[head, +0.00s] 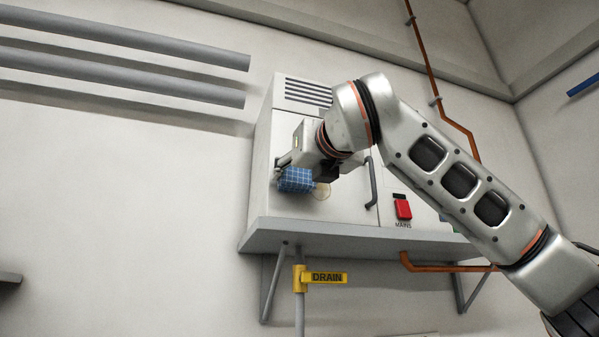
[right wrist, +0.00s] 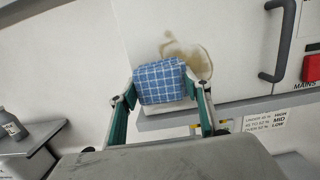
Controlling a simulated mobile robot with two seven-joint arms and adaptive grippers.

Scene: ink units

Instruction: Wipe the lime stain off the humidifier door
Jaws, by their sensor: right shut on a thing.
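The humidifier (head: 270,130) is a white cabinet on a wall shelf with a vent grille at the top. My right gripper (head: 292,172) is in front of its door (right wrist: 225,70) and is shut on a blue checked cloth (head: 296,180). In the right wrist view the cloth (right wrist: 162,82) sits between the two fingers. A tan, ring-like lime stain (right wrist: 192,54) shows on the door, above and to the right of the cloth, which hides part of it. In the head view the stain (head: 322,191) shows faintly right of the cloth. I cannot tell whether the cloth touches the door. My left gripper is not in view.
A dark door handle (head: 371,184) and a red mains switch (head: 403,209) are right of the stain. The grey shelf (head: 350,236) juts out below, with a yellow drain valve (head: 322,278) under it. Grey pipes (head: 120,72) run along the left wall.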

